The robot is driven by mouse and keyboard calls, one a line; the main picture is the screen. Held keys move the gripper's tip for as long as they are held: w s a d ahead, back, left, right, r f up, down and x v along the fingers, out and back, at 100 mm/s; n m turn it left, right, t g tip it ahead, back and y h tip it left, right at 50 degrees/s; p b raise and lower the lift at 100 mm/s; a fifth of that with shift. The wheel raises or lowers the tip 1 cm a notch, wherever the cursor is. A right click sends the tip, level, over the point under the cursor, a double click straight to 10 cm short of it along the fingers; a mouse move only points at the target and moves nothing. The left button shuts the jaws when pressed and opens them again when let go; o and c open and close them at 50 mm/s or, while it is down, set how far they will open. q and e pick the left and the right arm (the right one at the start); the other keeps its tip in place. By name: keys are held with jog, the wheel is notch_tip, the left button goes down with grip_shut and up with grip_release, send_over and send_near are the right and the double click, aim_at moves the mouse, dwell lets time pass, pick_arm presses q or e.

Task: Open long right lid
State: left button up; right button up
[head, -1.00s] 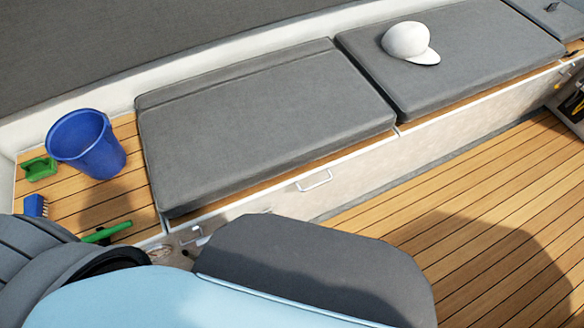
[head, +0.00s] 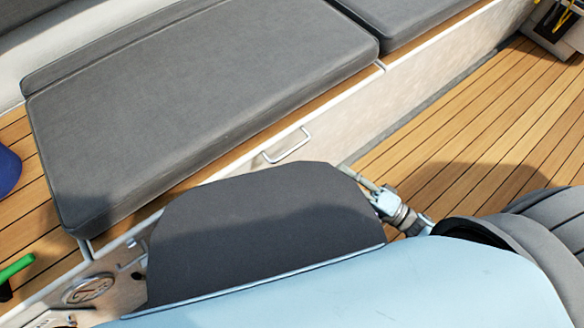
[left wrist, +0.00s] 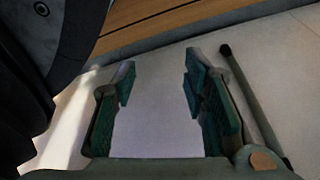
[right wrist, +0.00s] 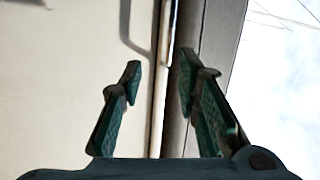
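The long bench lid with a grey cushion (head: 200,90) lies closed in the head view. A silver bar handle (head: 288,146) sits on the pale bench front (head: 330,128) below its edge. My right gripper (head: 362,181) is in front of the bench, right of and below the handle, apart from it. In the right wrist view my right gripper (right wrist: 160,75) is open, with a pale upright strip and a dark curved line, possibly the handle's shadow, beyond its fingers. My left gripper (left wrist: 158,80) is open and empty in the left wrist view, facing a pale surface.
Another cushioned lid (head: 410,18) adjoins at the upper right. A blue bucket (head: 7,170) and a green item (head: 15,268) are at the left edge. The wooden deck (head: 460,135) is clear in front of the bench. My own body hides the lower middle.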

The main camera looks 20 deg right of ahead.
aim_at(291, 149)
jog(key=shift+y, duration=0.5)
jog(key=x, duration=0.9)
jog(key=s+x, duration=0.1)
jog(key=x, duration=0.4)
jog(key=shift+w+a+r+b, duration=0.3)
jog(key=shift+a+r+b, duration=0.15)
jog(key=shift+a, duration=0.15)
pick_arm(q)
jog(key=shift+w+d+r, duration=0.15)
jog(key=shift+w+r, duration=0.1)
jog(key=shift+w, duration=0.3)
jog(key=shift+w+d+r, duration=0.15)
jog(key=shift+w+r, duration=0.1)
jog(key=shift+w, duration=0.3)
pick_arm(e)
jog(key=shift+c, duration=0.4)
grip_shut()
